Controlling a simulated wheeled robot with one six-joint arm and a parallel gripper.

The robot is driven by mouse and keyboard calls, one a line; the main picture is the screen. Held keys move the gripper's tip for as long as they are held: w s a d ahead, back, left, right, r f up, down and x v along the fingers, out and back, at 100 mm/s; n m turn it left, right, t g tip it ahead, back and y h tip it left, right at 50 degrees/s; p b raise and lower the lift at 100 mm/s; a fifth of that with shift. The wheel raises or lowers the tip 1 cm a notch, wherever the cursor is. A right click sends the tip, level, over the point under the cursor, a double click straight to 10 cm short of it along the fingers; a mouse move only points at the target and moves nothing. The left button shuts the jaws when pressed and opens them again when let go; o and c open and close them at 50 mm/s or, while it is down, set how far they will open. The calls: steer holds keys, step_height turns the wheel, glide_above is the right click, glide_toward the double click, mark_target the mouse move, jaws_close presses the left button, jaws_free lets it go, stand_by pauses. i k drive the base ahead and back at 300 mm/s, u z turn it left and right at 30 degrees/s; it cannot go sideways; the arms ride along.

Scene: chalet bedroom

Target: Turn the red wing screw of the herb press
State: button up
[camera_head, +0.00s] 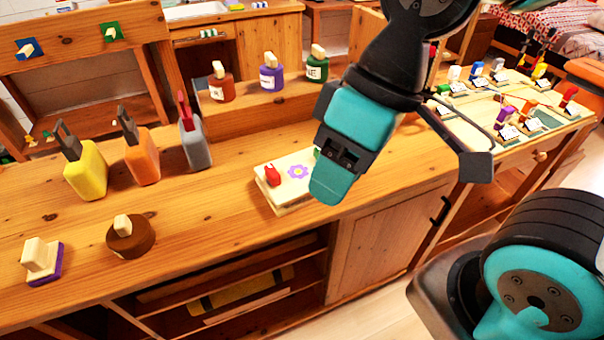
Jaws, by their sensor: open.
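The herb press (293,200) is a light wooden block with a purple flower on its top, lying near the front edge of the wooden counter. Its red wing screw (272,175) stands up at the press's left corner. A green wing screw (318,152) shows at its far right side, partly hidden by my arm. My gripper (400,150) is open and above the counter, to the right of the red screw and apart from it. My gripper and teal arm end cover the right part of the press.
Yellow (86,170), orange (142,157) and grey (195,143) bottles stand to the left. A brown round piece (130,237) and a purple-based block (41,262) lie front left. Small jars (271,78) stand on a shelf behind. A board (540,115) with several coloured clips lies right.

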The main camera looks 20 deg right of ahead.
mark_target(274, 179)
steer(key=z, duration=1.75)
steer(key=i, duration=0.55)
steer(key=u, duration=2.35)
